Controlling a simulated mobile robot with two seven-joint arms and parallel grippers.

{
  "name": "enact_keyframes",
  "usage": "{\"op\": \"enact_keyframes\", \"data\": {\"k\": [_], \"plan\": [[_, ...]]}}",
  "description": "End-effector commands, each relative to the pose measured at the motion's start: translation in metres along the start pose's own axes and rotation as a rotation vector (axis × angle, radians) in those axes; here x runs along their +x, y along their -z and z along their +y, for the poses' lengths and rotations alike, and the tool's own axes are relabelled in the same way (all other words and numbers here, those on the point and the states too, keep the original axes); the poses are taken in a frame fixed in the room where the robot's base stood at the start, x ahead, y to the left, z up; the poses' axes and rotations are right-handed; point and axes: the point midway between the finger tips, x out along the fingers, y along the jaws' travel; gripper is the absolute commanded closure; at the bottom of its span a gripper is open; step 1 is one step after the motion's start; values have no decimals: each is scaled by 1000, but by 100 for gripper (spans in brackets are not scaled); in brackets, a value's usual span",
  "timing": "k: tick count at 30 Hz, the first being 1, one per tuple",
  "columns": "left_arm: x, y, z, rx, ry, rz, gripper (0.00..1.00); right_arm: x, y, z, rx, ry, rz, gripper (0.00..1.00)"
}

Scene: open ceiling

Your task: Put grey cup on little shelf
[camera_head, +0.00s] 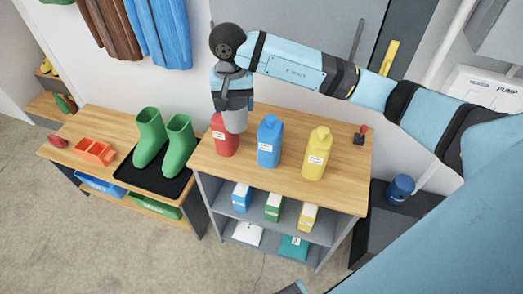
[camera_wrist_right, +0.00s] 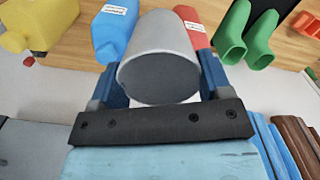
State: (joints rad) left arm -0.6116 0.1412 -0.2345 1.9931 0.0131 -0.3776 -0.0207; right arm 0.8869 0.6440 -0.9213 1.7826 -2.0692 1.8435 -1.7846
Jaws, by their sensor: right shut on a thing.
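In the right wrist view the fingers of my right gripper (camera_wrist_right: 161,82) are on both sides of the grey cup (camera_wrist_right: 158,62). I cannot tell whether the cup touches the wood top. A lower wood-topped shelf (camera_head: 93,126) stands to the left, and a small wooden shelf (camera_head: 45,104) is at the far left. I cannot tell which is the little shelf. My left gripper is not in view.
Red (camera_head: 225,140), blue (camera_head: 269,142) and yellow (camera_head: 317,153) bottles stand on the unit's top. Green boots (camera_head: 150,138) stand on a black tray (camera_head: 154,184), with an orange bin (camera_head: 95,151) beside them. A blue can (camera_head: 400,188) is at right.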

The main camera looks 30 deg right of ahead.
Motion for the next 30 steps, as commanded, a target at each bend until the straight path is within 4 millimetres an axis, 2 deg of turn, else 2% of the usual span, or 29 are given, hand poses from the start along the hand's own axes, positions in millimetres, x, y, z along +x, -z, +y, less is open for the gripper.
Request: {"op": "enact_keyframes", "data": {"k": [5,8,18,21,30], "plan": [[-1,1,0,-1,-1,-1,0,11,0,0,6,-2,-5,51],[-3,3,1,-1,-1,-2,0,32,0,0,6,-4,-7,51],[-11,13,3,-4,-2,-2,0,122,-1,0,7,-2,-7,51],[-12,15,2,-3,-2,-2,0,141,0,0,6,-2,-5,51],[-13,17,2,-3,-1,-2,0,166,0,0,6,-1,-3,51]]}}
